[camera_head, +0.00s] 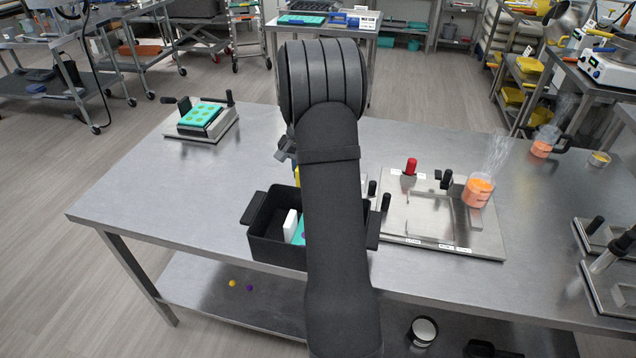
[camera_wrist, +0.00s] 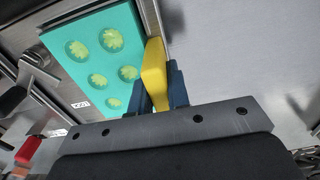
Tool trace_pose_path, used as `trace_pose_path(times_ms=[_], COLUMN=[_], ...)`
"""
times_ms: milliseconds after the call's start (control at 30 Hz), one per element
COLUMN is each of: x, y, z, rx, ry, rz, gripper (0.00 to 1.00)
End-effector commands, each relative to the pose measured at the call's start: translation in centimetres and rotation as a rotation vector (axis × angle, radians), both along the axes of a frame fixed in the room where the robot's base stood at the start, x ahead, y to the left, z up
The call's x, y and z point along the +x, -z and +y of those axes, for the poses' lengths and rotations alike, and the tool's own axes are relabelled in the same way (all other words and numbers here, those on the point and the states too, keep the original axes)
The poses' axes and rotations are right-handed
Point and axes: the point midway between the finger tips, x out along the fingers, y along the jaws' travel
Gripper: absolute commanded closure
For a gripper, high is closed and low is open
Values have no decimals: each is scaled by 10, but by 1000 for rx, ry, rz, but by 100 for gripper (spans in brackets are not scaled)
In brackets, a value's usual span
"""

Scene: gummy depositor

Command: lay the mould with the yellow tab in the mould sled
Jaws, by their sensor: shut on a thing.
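The mould with the yellow tab is a teal slab (camera_wrist: 95,58) with several round yellow-green cavities. My gripper (camera_wrist: 161,84) is shut on its yellow tab (camera_wrist: 154,72) in the wrist view. In the head view a sliver of yellow (camera_head: 297,176) shows at the left edge of my arm; the rest of the mould and my gripper are hidden behind the arm. A steel fixture with a flat bright plate (camera_head: 415,222), which looks like the mould sled, lies right of my arm. I cannot tell how high the mould is above the metal.
A black bin (camera_head: 274,248) holding a white-tabbed teal mould (camera_head: 299,232) stands left of my arm. Another teal mould (camera_head: 200,116) sits on a stand at back left. The table's left side is clear.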

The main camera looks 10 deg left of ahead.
Motion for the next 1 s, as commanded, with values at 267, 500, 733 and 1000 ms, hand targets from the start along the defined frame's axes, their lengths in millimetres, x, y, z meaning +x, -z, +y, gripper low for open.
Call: trace_pose_path(times_ms=[267,500,733,1000], x=[-4,-3,-2,-1], y=[2,-11,-21,-22], z=[0,0,-1,-1], rx=[-4,-3,-3,-3], ry=[-1,0,0,0], rz=[14,10,7,5], gripper=[100,100,100,100])
